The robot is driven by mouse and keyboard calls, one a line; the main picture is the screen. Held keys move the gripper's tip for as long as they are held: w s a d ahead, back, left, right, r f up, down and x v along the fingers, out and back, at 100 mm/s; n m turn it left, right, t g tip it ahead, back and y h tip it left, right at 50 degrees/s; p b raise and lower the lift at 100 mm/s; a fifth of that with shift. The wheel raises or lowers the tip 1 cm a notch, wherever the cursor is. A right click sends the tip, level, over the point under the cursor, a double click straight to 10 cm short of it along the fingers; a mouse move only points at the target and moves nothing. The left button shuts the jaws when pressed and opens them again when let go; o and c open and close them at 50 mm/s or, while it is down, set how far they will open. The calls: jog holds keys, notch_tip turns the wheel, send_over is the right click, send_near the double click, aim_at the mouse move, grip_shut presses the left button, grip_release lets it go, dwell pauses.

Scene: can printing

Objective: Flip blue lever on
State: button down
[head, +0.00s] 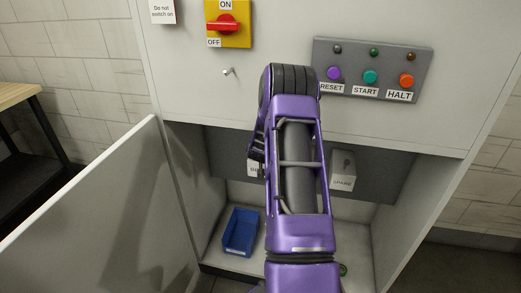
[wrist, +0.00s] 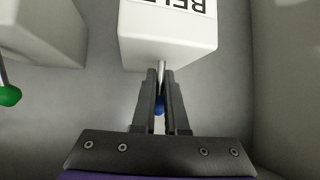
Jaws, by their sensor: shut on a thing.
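The blue lever (wrist: 159,107) has a thin metal stem and a blue tip. It comes out of a white box (wrist: 168,38) with a partly cut-off, upside-down label in the wrist view. My gripper (wrist: 160,76) is shut on the lever, with one dark finger on each side of the stem. The blue tip shows between the fingers, nearer the palm. In the head view my purple arm reaches into the cabinet recess and hides the lever and most of the gripper. Whether the lever stands at on or off cannot be told.
A lever with a green tip (wrist: 9,96) hangs from a neighbouring box (wrist: 45,30). In the head view a box marked SPARE (head: 343,170) is right of my arm. A blue bin (head: 241,232) sits on the recess floor. An open door (head: 95,225) stands at left.

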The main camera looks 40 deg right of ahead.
jog(key=c, duration=0.9)
grip_release()
jog(key=shift+c, duration=0.2)
jog(key=v, duration=1.7)
jog(key=shift+s+a+p, duration=0.15)
jog(key=shift+a+p, duration=0.05)
jog(key=shift+p, duration=0.15)
